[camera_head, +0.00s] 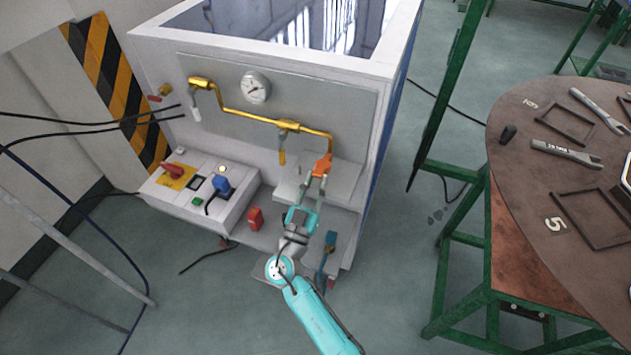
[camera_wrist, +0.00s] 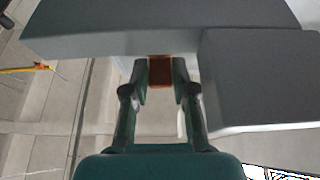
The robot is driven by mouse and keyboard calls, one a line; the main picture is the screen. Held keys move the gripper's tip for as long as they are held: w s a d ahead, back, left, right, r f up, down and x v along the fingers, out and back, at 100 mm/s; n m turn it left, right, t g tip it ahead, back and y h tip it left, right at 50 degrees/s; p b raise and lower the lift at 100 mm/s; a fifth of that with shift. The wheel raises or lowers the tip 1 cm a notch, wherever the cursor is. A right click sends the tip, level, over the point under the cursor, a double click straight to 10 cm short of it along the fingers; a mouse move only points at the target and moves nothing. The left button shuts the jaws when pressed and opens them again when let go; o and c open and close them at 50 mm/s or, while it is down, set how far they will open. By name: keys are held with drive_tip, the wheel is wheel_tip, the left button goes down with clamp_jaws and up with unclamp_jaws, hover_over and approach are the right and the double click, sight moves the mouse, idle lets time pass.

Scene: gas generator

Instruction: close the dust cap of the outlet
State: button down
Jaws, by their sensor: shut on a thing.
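The outlet is at the right end of the yellow pipe (camera_head: 262,118) on the front of the white cabinet. An orange dust cap (camera_head: 322,164) is at this pipe end, just under the bend. My gripper (camera_head: 316,181) reaches up to it from below and is shut on it. In the wrist view the cap shows as an orange-brown block (camera_wrist: 160,72) between the fingertips of my gripper (camera_wrist: 160,82). The outlet's opening is hidden, so I cannot tell how the cap sits against it.
Grey blocks (camera_wrist: 265,80) stand close above and beside the fingers in the wrist view. The control box (camera_head: 205,192) with a blue plug is at left. A red object (camera_head: 255,217) is on the lower ledge. A round table (camera_head: 540,185) with tools is at right.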

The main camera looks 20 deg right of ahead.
drive_tip(key=shift+d+f, duration=0.1)
drive_tip(key=shift+f, duration=0.05)
drive_tip(key=c, duration=0.9)
unclamp_jaws()
drive_tip(key=shift+r, duration=0.2)
wheel_tip(320, 180, up, 10)
drive_tip(key=shift+f, duration=0.15)
